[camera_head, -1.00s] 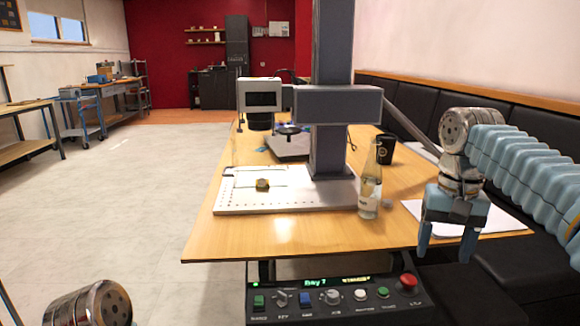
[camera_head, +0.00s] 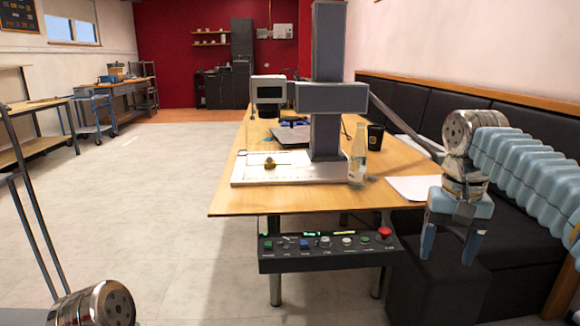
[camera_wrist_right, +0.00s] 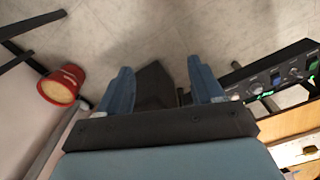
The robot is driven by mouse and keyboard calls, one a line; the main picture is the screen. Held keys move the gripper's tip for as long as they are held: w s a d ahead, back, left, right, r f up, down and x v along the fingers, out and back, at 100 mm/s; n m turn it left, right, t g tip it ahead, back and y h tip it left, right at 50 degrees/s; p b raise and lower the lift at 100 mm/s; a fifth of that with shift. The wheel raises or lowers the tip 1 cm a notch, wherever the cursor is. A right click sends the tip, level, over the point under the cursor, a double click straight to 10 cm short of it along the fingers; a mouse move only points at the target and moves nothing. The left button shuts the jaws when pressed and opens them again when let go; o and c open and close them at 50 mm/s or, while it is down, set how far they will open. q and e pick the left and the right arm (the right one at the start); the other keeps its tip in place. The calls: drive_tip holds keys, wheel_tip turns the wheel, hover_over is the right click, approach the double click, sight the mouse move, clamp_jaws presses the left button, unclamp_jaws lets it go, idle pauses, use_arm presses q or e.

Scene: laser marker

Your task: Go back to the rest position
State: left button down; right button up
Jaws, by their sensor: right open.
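My right gripper (camera_head: 446,250) is open and empty at the right in the head view, in front of the table's right end. Its two blue fingers (camera_wrist_right: 158,88) stand wide apart in the right wrist view, with nothing between them. The laser marker (camera_head: 327,98) stands on the wooden table (camera_head: 230,201), with a grey column and a white head. A small brass-coloured piece (camera_head: 269,164) lies on its white bed plate (camera_head: 246,178). At the lower left a metal joint of my left arm shows; the left gripper is out of view.
A control panel (camera_head: 325,252) with buttons hangs below the table's front edge. A glass bottle (camera_head: 357,160), a black cup (camera_head: 375,137) and white paper (camera_head: 412,188) are on the table. A black bench (camera_head: 440,285) is at right. A red bucket (camera_wrist_right: 62,84) stands on the floor. Open floor lies left.

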drive_tip(key=w+a+f+n, duration=0.1)
drive_tip(key=w+a+f, duration=0.2)
drive_tip(key=f, duration=0.5)
drive_tip(key=w+a+f+n, duration=0.15)
drive_tip(key=w+f, duration=0.25)
drive_tip(key=f, duration=0.5)
drive_tip(key=s+a+f+y, duration=0.1)
drive_tip(key=a+f, duration=0.2)
drive_tip(key=f, duration=0.6)
drive_tip(key=s+a+f+y, duration=0.1)
drive_tip(key=a+f, duration=0.1)
drive_tip(key=f, duration=0.6)
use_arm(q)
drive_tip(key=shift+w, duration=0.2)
use_arm(e)
drive_tip(key=s+a+f+y, duration=0.1)
drive_tip(key=s+a+f, duration=0.2)
drive_tip(key=s+f, duration=0.7)
drive_tip(key=s+a+f+y, duration=0.1)
drive_tip(key=s+a+f, duration=0.3)
drive_tip(key=s+f, duration=0.6)
drive_tip(key=shift+a+t, duration=0.3)
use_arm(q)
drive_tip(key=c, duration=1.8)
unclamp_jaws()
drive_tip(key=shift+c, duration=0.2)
use_arm(e)
drive_tip(key=shift+m, duration=0.25)
